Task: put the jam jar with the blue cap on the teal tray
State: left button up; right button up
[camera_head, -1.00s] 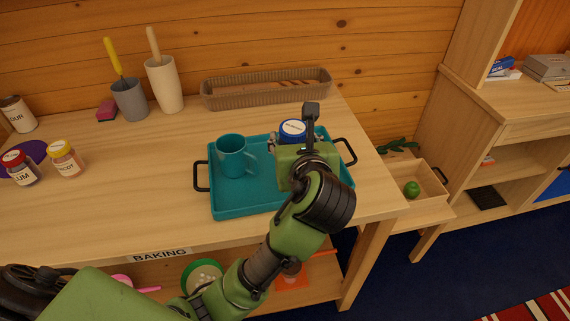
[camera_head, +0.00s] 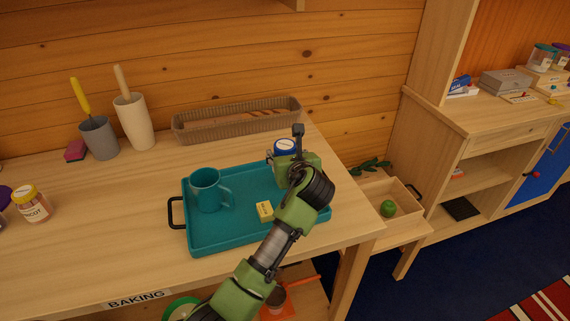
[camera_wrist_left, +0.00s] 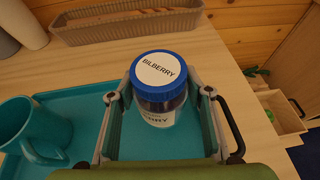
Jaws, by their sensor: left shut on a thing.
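The jam jar with the blue cap (camera_head: 285,146), labelled BILBERRY, is between the fingers of my left gripper (camera_head: 290,160). In the left wrist view the jar (camera_wrist_left: 160,78) stands upright with the gripper (camera_wrist_left: 158,98) shut on its sides. The teal tray (camera_head: 225,236) lies on the table, and the jar shows over its far right part. I cannot tell whether the jar's base touches the tray; the gripper hides it. My right gripper is not in view.
A cream vase (camera_head: 134,120) and grey cup (camera_head: 99,137) stand at the back left. The table left of the tray is mostly clear.

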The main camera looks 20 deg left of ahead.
pick_arm(q)
jog(key=shift+w+f, duration=0.15)
jog(key=shift+w, duration=0.05)
jog(key=shift+f, duration=1.55)
jog(key=shift+f, duration=0.1)
jog(key=o, duration=1.5)
jog(key=shift+f, duration=0.15)
